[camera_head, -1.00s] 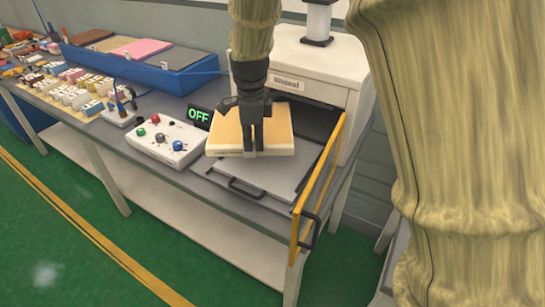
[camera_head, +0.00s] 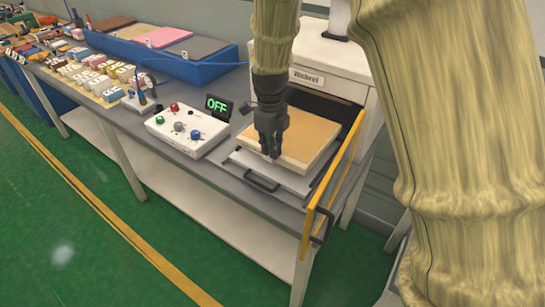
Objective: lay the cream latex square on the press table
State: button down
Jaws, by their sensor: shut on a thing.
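The cream latex square (camera_head: 308,135), a tan-topped slab with a pale cream side, is at the mouth of the white press (camera_head: 311,60). It lies over the grey press table (camera_head: 290,181), a sliding plate with a dark handle at its front. I cannot tell whether its underside fully touches the plate. My gripper (camera_head: 272,153) points down and is shut on the square's front left edge. My arm hides part of the square's left side and part of the press.
An open yellow guard door (camera_head: 332,188) stands along the right side of the plate. A control box (camera_head: 187,131) with knobs and an OFF display (camera_head: 218,106) stand to the left. A blue tray (camera_head: 172,62) of coloured sheets and several small blocks lie farther left.

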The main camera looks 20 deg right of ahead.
aim_at(271, 159)
jog(key=shift+f+p, duration=0.35)
jog(key=shift+f, duration=1.9)
jog(key=shift+s+f, duration=0.1)
jog(key=c, duration=1.6)
grip_release()
notch_tip(271, 159, up, 12)
jog(key=shift+a+r+b, duration=0.1)
jog(key=shift+a+b, duration=0.05)
jog(key=shift+b, duration=0.9)
